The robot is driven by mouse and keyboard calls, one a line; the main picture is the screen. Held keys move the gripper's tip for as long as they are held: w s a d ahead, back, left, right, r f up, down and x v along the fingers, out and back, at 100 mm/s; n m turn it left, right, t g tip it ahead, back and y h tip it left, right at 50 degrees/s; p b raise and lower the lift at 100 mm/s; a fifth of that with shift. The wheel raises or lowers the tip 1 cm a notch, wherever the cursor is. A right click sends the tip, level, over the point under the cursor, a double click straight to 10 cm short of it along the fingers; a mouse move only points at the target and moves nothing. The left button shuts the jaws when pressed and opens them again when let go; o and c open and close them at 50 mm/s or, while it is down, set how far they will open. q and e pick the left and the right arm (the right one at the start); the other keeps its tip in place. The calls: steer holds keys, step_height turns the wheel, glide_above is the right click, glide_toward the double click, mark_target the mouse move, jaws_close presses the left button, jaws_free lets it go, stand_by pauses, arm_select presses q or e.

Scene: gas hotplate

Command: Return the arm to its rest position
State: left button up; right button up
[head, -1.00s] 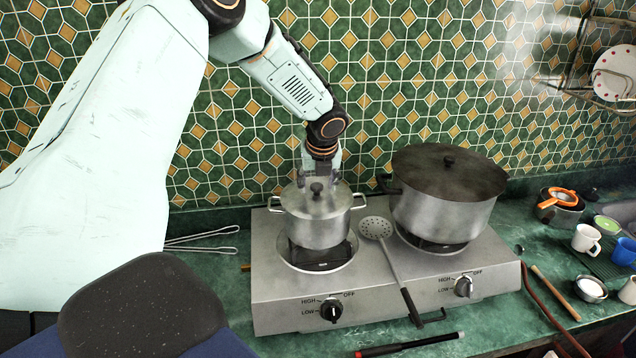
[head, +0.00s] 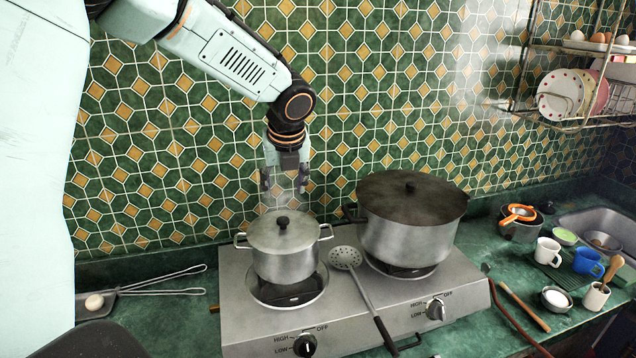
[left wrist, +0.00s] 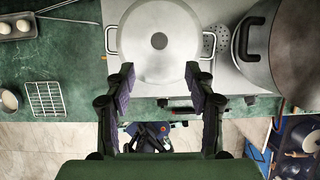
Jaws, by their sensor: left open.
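A clear gap lies between the fingertips and the lid knob. My left arm comes in from the upper left. My right gripper is not in view.
A large lidded pot (head: 408,235) stands on the right burner of the hotplate (head: 375,317). A skimmer (head: 362,288) lies between the pots. Cups (head: 547,251) and a dish rack (head: 520,103) are at the right. The tiled wall is close behind my gripper.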

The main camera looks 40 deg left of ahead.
arm_select(q)
steer(key=shift+w, duration=0.1)
steer(key=s+d+f+n+g+h, duration=0.1)
steer(key=s+d+f+n+h, duration=0.1)
steer(key=s+d+f+n, duration=0.35)
steer(key=s+d+f+n+h, duration=0.1)
steer(key=s+d+f+n, duration=0.15)
steer(key=d+f, duration=0.6)
steer(key=s+d+f+n+g+h, duration=0.1)
steer(key=s+d+f+n+h, duration=0.2)
steer(key=f, duration=0.7)
steer(key=s+d+f+n+y, duration=0.15)
steer(key=s+f+n, duration=0.35)
steer(key=s+n, duration=0.5)
steer(key=s+d+f+n+y, duration=0.1)
steer(key=s+d+f+n, duration=0.3)
steer(key=s, duration=1)
step_height(320, 180, down, 24)
steer(key=a+n+b, duration=0.1)
steer(key=b, duration=2.3)
steer(key=shift+w+a+g, duration=0.2)
steer(key=shift+w+g, duration=0.1)
steer(key=shift+g, duration=0.1)
